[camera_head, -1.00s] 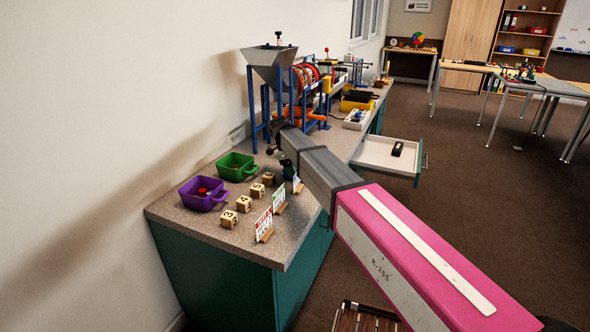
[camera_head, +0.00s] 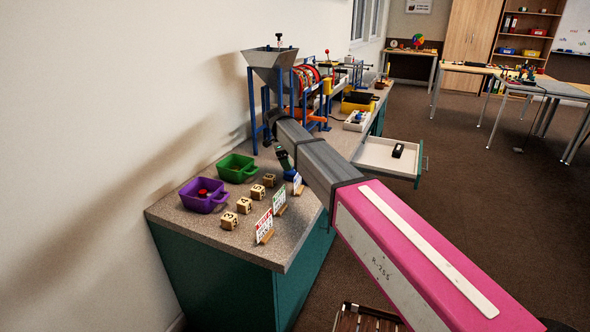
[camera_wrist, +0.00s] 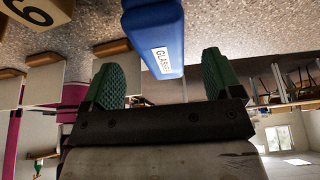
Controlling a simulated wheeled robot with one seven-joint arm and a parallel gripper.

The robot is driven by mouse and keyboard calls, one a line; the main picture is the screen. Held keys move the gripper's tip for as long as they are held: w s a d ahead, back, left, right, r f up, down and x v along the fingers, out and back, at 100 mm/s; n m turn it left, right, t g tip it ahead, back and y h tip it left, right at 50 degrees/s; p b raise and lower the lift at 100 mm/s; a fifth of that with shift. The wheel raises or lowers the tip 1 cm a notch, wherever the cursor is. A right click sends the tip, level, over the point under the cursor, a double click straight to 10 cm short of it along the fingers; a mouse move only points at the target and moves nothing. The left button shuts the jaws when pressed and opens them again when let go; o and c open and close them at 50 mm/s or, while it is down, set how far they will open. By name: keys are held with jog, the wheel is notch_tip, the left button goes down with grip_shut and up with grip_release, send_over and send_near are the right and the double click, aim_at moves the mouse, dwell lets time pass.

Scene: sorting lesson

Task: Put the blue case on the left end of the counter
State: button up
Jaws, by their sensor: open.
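The blue case (camera_wrist: 150,22), with a white label reading GLASSES, lies on the speckled counter in the wrist view. My gripper (camera_wrist: 164,62) is open there, with one green ribbed finger to each side of the case's near end. I see no contact between fingers and case. In the head view my gripper (camera_head: 283,160) is small and dark over the counter (camera_head: 190,222), behind the number blocks.
A purple bin (camera_head: 203,196) with a red item and a green bin (camera_head: 237,168) stand along the wall. Several numbered wooden blocks (camera_head: 244,205) and upright cards (camera_head: 264,224) stand nearby. A hopper machine (camera_head: 274,68) rises behind. A drawer (camera_head: 388,157) stands open at right.

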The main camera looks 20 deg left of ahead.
jog(key=v, duration=0.8)
jog(key=shift+f, duration=0.1)
